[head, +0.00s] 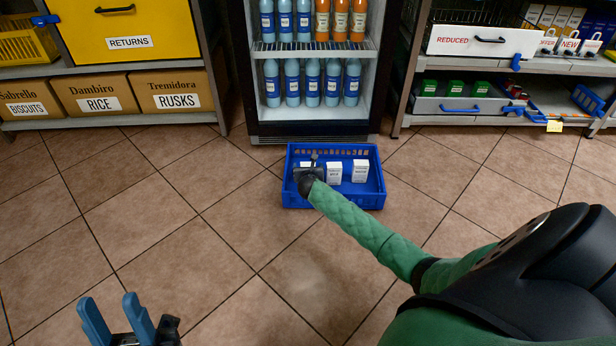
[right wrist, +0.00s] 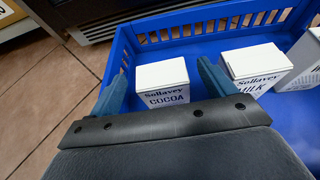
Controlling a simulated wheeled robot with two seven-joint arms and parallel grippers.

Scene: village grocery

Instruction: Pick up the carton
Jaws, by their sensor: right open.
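Three white cartons stand in a blue crate (head: 345,200) on the floor. In the right wrist view the cocoa carton (right wrist: 163,84) shows between my open fingers, with the milk carton (right wrist: 254,66) just right of the right finger. A third carton (right wrist: 305,60) is cut off at the right edge. The head view shows the milk carton (head: 334,174) and the third carton (head: 361,171); my right gripper (head: 312,165) hides most of the cocoa one. My right gripper (right wrist: 162,84) is open; contact with the carton cannot be told. My left gripper (head: 108,298) is open and empty, over the floor.
A bottle fridge (head: 311,128) stands behind the crate. Shelves with boxes (head: 103,95) and a yellow returns bin (head: 125,30) are at left. A shelf with a reduced tray (head: 480,42) is at right. Tiled floor (head: 200,230) around the crate is clear.

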